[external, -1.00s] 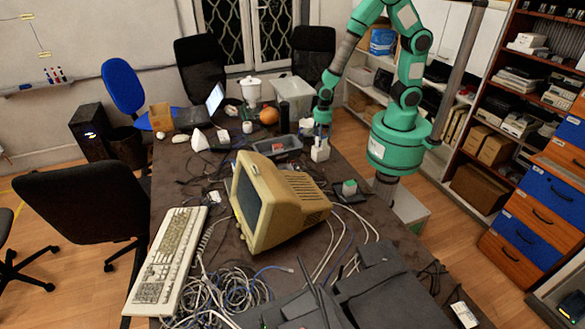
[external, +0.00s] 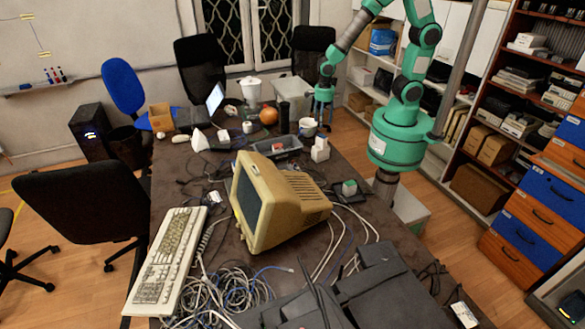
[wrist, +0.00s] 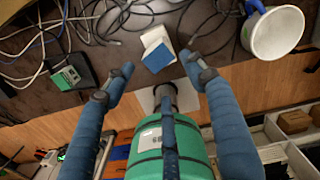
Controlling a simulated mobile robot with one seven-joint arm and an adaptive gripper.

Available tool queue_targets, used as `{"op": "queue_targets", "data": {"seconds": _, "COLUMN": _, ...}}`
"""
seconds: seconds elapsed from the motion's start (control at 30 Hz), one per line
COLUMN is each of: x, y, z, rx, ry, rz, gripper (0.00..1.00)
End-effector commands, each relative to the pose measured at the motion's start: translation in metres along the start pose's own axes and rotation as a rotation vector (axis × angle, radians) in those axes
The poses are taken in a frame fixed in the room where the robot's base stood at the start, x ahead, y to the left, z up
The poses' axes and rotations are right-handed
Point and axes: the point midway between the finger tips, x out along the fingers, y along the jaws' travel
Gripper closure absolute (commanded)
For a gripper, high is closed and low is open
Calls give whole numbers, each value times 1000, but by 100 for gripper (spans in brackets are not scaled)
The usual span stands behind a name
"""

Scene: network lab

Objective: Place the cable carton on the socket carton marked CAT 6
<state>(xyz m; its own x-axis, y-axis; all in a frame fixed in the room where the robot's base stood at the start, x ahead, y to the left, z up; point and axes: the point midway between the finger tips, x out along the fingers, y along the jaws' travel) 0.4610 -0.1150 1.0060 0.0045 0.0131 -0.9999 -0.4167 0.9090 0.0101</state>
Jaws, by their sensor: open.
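Two small pale cartons stand together at the right edge of the table, below my gripper. The upper, narrower carton (external: 321,142) appears to rest on the wider lower carton (external: 319,155). In the wrist view one carton shows a blue face (wrist: 159,58) and a white carton (wrist: 154,38) lies against it. I cannot read any CAT 6 marking, so which carton is which is unclear. My gripper (external: 323,118) is open and empty, above and apart from the cartons; its blue fingers (wrist: 157,80) spread to both sides of them in the wrist view.
A green-topped small box (external: 349,188) stands beside the beige monitor (external: 285,205). A grey tray (external: 290,153) holds a red-topped item (external: 278,148). A white mug (external: 308,127) stands close behind the cartons. Loose cables cover much of the table.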

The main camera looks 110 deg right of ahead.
Motion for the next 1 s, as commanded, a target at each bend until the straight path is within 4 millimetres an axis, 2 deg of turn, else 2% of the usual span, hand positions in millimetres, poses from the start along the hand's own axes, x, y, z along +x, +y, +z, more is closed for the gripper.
{"op": "queue_targets", "data": {"seconds": 0.73, "x": -5, "y": 1, "z": 1, "rx": -20, "ry": -3, "rz": -3, "gripper": 44}}
{"op": "queue_targets", "data": {"seconds": 0.87, "x": -17, "y": 4, "z": 3, "rx": -95, "ry": -14, "rz": -14, "gripper": 44}}
{"op": "queue_targets", "data": {"seconds": 1.0, "x": -42, "y": 11, "z": 7, "rx": -262, "ry": -36, "rz": -38, "gripper": 44}}
